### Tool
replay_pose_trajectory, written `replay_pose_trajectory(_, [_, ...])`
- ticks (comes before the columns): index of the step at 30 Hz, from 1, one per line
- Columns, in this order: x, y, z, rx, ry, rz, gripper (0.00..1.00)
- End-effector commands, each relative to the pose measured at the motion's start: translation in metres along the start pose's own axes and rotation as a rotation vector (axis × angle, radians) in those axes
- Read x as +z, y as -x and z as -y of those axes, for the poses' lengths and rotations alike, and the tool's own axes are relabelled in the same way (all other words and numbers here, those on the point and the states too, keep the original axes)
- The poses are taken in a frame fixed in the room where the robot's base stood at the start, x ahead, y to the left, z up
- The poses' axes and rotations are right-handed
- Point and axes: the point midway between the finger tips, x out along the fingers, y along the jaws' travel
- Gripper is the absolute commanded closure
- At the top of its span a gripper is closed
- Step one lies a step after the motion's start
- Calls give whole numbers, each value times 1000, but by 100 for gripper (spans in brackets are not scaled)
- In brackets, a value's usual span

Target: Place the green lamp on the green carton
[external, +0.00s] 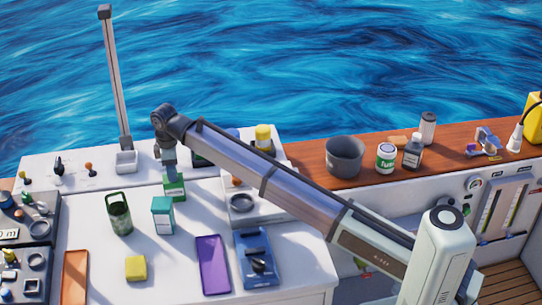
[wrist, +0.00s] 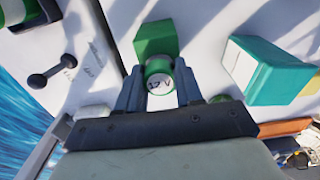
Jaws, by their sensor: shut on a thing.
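My gripper (external: 169,168) points down above the left part of the white deck. In the wrist view my gripper (wrist: 160,92) is shut on the green lamp (wrist: 158,68), a short green cylinder with a white end marked "12 V". The green carton (external: 175,189), a green box with a pale label, is directly below my gripper in the external view. It also shows just beyond the lamp in the wrist view (wrist: 156,38). I cannot tell whether lamp and carton touch. My fingers mostly hide the lamp in the external view.
A teal box (external: 162,217) stands close in front of the carton, and a dark green basket-like container (external: 119,213) stands to its left. A yellow block (external: 135,268), a purple slab (external: 213,264) and a blue device (external: 257,260) lie nearer. A raised white ledge (external: 80,172) runs behind.

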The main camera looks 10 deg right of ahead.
Motion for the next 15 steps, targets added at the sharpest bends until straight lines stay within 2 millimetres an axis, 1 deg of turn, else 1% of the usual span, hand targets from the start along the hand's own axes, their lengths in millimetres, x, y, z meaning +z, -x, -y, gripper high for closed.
replay_pose_trajectory(3, [0,-3,0,0,0,0,94])
replay_pose_trajectory(4, [0,-3,0,0,0,0,63])
replay_pose_trajectory(11, [0,-2,0,0,0,0,41])
replay_pose_trajectory(12, [0,-2,0,0,0,0,39])
replay_pose_trajectory(15, [0,-2,0,0,0,0,39])
